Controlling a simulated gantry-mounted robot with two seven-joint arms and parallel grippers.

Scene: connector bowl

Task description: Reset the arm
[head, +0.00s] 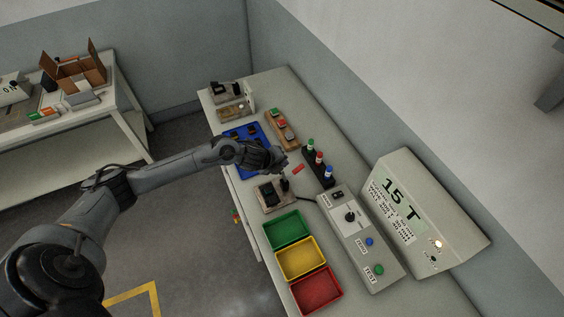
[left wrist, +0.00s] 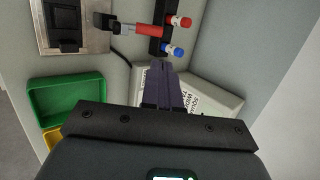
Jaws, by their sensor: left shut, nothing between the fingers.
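My left arm reaches over the workbench. Its gripper (head: 281,166) hangs above the bench between a grey device with a black socket (head: 270,196) and a black rack (head: 318,168). In the left wrist view the fingers (left wrist: 164,85) are together and empty. The left wrist view also shows this red piece (left wrist: 148,31), apart from the fingertips, between the device and the rack. My right gripper is in neither view.
Green (head: 287,229), yellow (head: 301,258) and red (head: 316,290) bins line the bench front. A control box (head: 362,240) and a sloped "15 T" panel (head: 420,215) stand to the right. A blue tray (head: 234,133) lies behind the arm. A side table (head: 70,130) stands far left.

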